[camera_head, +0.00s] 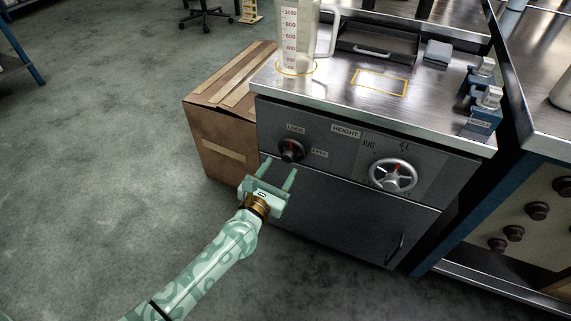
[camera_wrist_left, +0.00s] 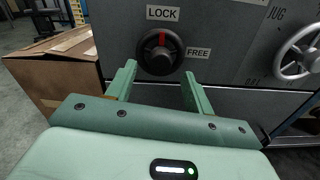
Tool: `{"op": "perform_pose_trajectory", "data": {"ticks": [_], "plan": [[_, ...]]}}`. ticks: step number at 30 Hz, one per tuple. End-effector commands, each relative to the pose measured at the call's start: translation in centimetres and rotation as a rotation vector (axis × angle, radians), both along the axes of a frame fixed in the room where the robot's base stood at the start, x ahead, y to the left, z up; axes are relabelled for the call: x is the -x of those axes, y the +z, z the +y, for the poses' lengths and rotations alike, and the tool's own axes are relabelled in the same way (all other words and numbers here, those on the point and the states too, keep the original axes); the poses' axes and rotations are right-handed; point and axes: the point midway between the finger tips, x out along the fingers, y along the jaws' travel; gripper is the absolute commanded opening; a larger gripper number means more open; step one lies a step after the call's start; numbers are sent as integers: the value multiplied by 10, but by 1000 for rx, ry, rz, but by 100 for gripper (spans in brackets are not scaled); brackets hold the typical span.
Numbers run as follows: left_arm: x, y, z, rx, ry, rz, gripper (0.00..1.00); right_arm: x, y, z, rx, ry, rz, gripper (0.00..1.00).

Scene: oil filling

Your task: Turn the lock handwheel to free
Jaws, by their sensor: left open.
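The lock handwheel (camera_head: 291,151) is a small black wheel with a red mark on the cabinet's dark front panel. In the left wrist view the handwheel (camera_wrist_left: 161,51) has its red mark pointing up, toward the LOCK label (camera_wrist_left: 162,13). The FREE label (camera_wrist_left: 199,52) is to its right. My left gripper (camera_head: 281,174) is open and empty, just below and in front of the handwheel. In the left wrist view its fingers (camera_wrist_left: 158,82) are spread, one toward each side of the wheel's lower part, without visibly gripping it. My right gripper is not in view.
A silver height handwheel (camera_head: 393,176) is to the right on the same panel. A cardboard box (camera_head: 215,137) stands left of the cabinet. Floor at left is clear.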

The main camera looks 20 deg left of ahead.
Motion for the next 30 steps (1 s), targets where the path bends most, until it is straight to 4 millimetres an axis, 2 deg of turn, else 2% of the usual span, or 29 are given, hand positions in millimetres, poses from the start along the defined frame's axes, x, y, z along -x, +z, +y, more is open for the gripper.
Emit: {"op": "perform_pose_trajectory", "data": {"ticks": [3,6,17,21,22,30], "plan": [[-19,-3,-1,1,0,2,52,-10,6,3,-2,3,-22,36],[-28,-2,-1,0,0,1,52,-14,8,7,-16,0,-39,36],[-34,0,-2,-1,-1,1,52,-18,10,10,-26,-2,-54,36],[-34,0,-2,-1,-1,1,13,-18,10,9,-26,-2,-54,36],[-34,0,-2,-1,-1,1,7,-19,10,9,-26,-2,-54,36],[-34,0,-2,-17,-1,0,8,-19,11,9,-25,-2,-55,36]]}}
